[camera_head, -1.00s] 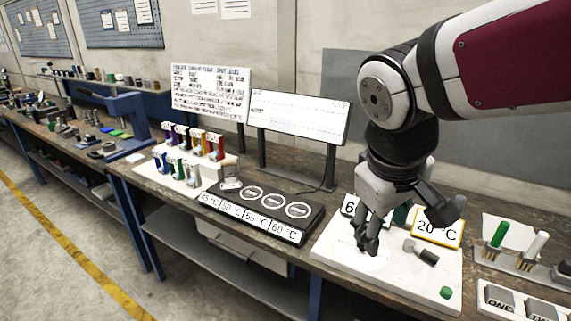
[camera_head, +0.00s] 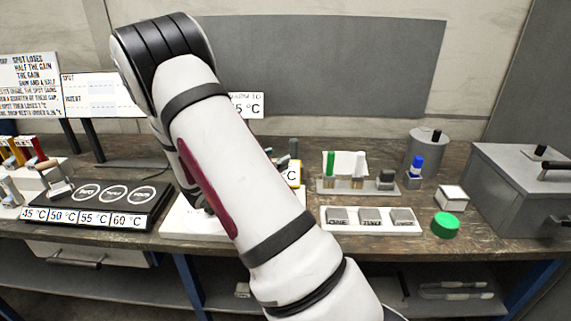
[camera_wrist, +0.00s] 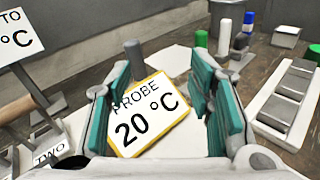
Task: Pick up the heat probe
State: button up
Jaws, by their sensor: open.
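A yellow-edged sign reading PROBE 20 °C (camera_wrist: 146,114) shows between my fingers in the wrist view. Its edge (camera_head: 295,172) peeks out beside my arm in the head view. A grey upright cylinder (camera_wrist: 134,60) stands just behind the sign; I cannot tell for sure that it is the heat probe. My gripper (camera_wrist: 160,66) is open, its teal-padded fingers apart on either side of the sign, with nothing seen held. In the head view my arm hides the gripper and most of the white board (camera_head: 185,220).
Right of the board stand a rack with a green marker (camera_head: 331,163) and a white marker (camera_head: 358,164), a tray of grey blocks (camera_head: 371,218), a green cap (camera_head: 446,225) and a grey box (camera_head: 520,190). A temperature plate (camera_head: 95,205) lies left. A WARM TO sign (camera_wrist: 18,38) stands close left.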

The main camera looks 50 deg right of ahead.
aim_at(291, 147)
jog(key=w+f+n, duration=0.1)
jog(key=w+d+f+n+t, duration=0.1)
jog(key=w+f+n+t, duration=0.1)
jog(key=shift+w+d+f+h, duration=0.2)
jog(key=shift+d+f+h, duration=0.15)
jog(key=shift+h, duration=0.05)
jog(key=d, duration=0.5)
jog(key=w+d, duration=0.1)
jog(key=d, duration=0.1)
jog(key=shift+d, duration=0.15)
jog(key=shift+w+d+r+p, duration=0.15)
jog(key=shift+d+p, duration=0.15)
jog(key=shift+d, duration=1.05)
jog(key=shift+w+d+r+p, duration=0.1)
jog(key=shift+d+p, duration=0.15)
jog(key=shift+d, duration=1.1)
grip_shut()
